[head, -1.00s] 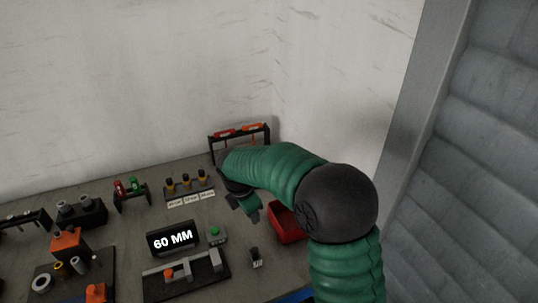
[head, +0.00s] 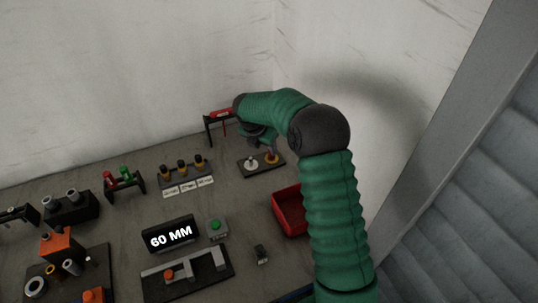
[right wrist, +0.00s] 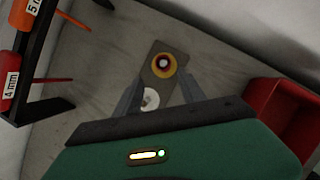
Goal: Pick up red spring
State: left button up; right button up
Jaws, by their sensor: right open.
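A dark plate (head: 246,170) stands at the back right of the bench. It carries a white disc (head: 252,163) and a post with a yellow ring (head: 271,160). In the right wrist view the yellow ring (right wrist: 155,71) surrounds a red ring with a pale centre; I cannot tell whether this red part is the red spring. My right gripper (head: 263,143) hangs above this plate, open and empty. In the right wrist view its two fingers (right wrist: 159,88) point at the plate, on either side of it. Another red piece (head: 108,178) stands in a small black rack beside a green one.
A black rack with a red handle (head: 221,114) and an orange handle (right wrist: 33,12) stands close by the gripper. A red bin (head: 288,212) lies nearer, beside my arm. Walls close off the back. Fixtures and a 60 MM display (head: 171,236) fill the left.

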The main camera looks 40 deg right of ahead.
pick_arm(q)
jog(key=shift+s+d, duration=0.2)
jog(key=shift+d, duration=0.7)
pick_arm(e)
jog(key=d+f, duration=0.4)
jog(key=f, duration=0.1)
jog(key=shift+w+f, duration=0.1)
jog(key=shift+f, duration=0.25)
pick_arm(q)
jog(key=shift+w+a+f, duration=0.1)
jog(key=shift+a, duration=0.3)
pick_arm(e)
jog(key=shift+w+a+r, duration=0.1)
jog(key=shift+a, duration=0.3)
pick_arm(q)
jog(key=shift+a, duration=0.2)
pick_arm(e)
jog(key=shift+a, duration=0.1)
jog(key=shift+c, duration=0.6)
jog(key=c, duration=0.5)
pick_arm(q)
jog(key=shift+d, duration=0.2)
pick_arm(e)
jog(key=shift+d, duration=0.3)
grip_shut()
